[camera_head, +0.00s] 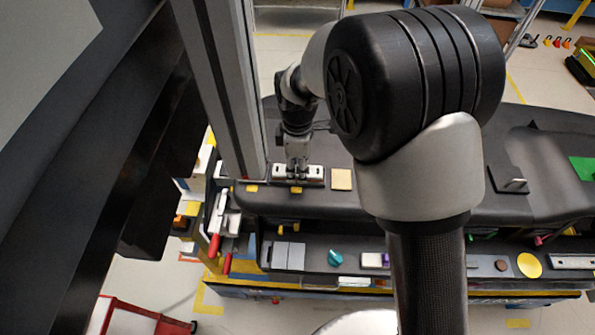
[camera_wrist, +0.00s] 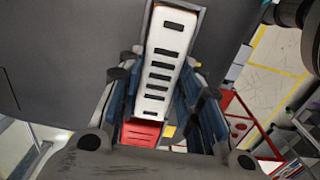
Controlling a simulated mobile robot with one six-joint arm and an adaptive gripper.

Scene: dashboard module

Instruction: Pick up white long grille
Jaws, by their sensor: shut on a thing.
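The white long grille (camera_wrist: 161,70), with a row of dark slots, runs lengthwise between the fingers of my gripper (camera_wrist: 152,98) in the wrist view. My gripper is shut on it, with a finger on each long side. In the head view, my gripper (camera_head: 297,174) points down at the grille (camera_head: 314,172) near the left part of the dark dashboard. The fingers hide the grille's middle there. A grey edge borders its upper end in the wrist view. I cannot tell whether the grille is clear of its seat.
A beige square (camera_head: 341,179) lies right of the grille on the dashboard (camera_head: 300,205). Yellow pieces sit along the front edge. Red-handled tools (camera_head: 215,245) are at the left. A teal knob (camera_head: 335,258) and grey panels (camera_head: 288,256) are on the lower front. A grey post stands close left of my gripper.

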